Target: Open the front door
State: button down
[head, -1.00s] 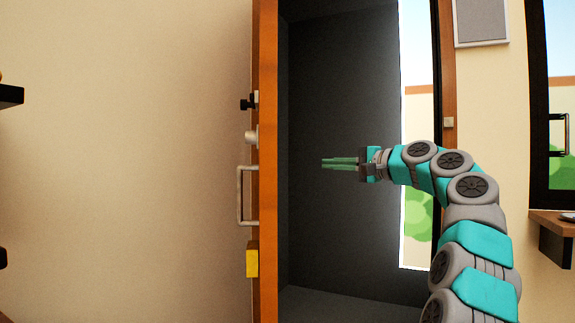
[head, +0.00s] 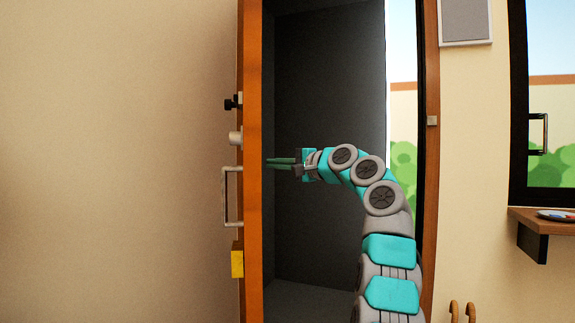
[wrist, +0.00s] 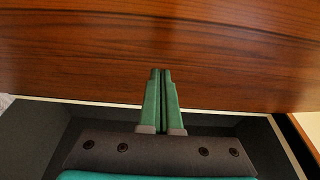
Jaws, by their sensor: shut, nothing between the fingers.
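The front door (head: 253,200) is an orange-brown wooden door that stands ajar, seen nearly edge-on at the left of the opening in the head view. Its metal pull handle (head: 228,197), a round knob (head: 235,138) and a dark latch piece (head: 233,102) are on its left side. My gripper (head: 268,163) is shut and empty in the opening, with its green fingertips close to the door's inner side. In the wrist view the closed fingers (wrist: 160,72) point at the brown wood panel (wrist: 160,45); I cannot tell if they touch it.
The doorway's right jamb (head: 431,150) is orange, with a small grey plate. A dark grey wall lies behind the opening, with outdoor greenery at its right. At right are a window (head: 545,100), a shelf (head: 520,222) with a plate, and hooks (head: 462,312) below.

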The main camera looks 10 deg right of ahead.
jog(key=shift+a, duration=0.5)
